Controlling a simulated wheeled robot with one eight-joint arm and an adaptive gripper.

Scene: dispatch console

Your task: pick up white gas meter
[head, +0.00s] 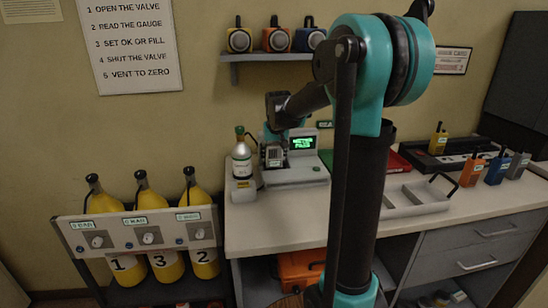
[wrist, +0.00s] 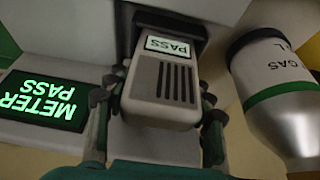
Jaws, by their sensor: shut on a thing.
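The white gas meter (wrist: 165,92) is a pale block with dark slots and a small screen reading PASS. My gripper (wrist: 157,108) is shut on it, one dark finger on each side. The meter's far end meets a dark opening in the grey test station (head: 300,174); I cannot tell whether it is still seated. The station's green display (wrist: 42,105) reads METER PASS. In the head view the meter (head: 274,156) shows small at the station's left side, with my gripper (head: 274,142) partly hidden by my arm.
A silver gas cylinder (wrist: 285,105) stands close to the right of the meter in the wrist view, and left of it in the head view (head: 241,160). A grey divided tray (head: 415,198) and several coloured radios (head: 472,171) are on the counter (head: 290,230) to the right.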

